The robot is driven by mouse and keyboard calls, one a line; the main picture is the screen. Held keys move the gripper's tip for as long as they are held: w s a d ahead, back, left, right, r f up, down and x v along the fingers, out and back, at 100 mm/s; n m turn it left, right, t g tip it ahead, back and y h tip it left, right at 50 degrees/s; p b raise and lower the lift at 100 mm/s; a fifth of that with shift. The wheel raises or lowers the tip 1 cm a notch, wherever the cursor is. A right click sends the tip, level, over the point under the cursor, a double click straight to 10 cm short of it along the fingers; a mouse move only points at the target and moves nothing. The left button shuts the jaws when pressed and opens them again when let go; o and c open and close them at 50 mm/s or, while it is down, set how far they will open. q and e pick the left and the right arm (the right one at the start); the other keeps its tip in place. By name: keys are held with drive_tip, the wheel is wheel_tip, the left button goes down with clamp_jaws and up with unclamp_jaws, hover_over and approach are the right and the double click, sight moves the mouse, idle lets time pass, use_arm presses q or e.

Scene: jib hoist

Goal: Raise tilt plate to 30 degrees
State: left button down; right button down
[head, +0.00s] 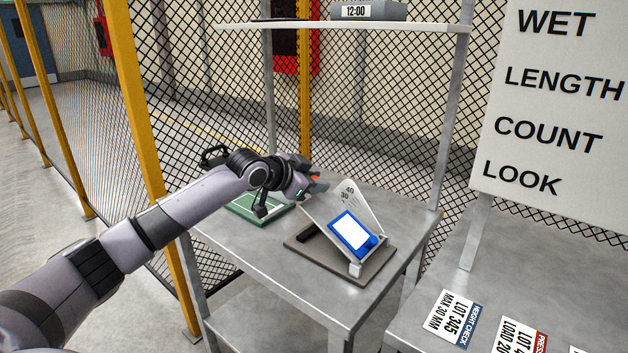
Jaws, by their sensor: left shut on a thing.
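The tilt plate (326,216) stands tilted on a flat dark base (302,245) on the grey metal table. Its left, far edge is raised and its low edge is at the front right. A blue device with a white face (350,231) lies on its slope. A pale upright scale (361,199) behind it shows 40 and 30; I cannot read the plate's angle against it. My left gripper (313,186) is at the plate's raised edge, shut on it as far as I can see, beside a small orange part. The fingertips are small and partly hidden. My right gripper is not in view.
A green board (262,207) lies on the table behind my left forearm. A shelf (340,25) with a clock (368,11) is above the table. Wire mesh fencing stands behind. Printed cards (452,318) lie on the right-hand table, under a large white sign (553,115).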

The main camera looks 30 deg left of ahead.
use_arm(q)
drive_tip(key=c, duration=0.9)
unclamp_jaws()
drive_tip(key=shift+d, duration=0.25)
drive_tip(key=shift+s+a, duration=0.1)
drive_tip(key=shift+s+r, duration=0.15)
drive_tip(key=shift+s, duration=0.1)
drive_tip(key=d+v, duration=0.1)
drive_tip(key=v, duration=0.5)
drive_tip(key=shift+a+r, duration=0.15)
drive_tip(key=shift+a, duration=0.35)
drive_tip(key=shift+s, duration=0.15)
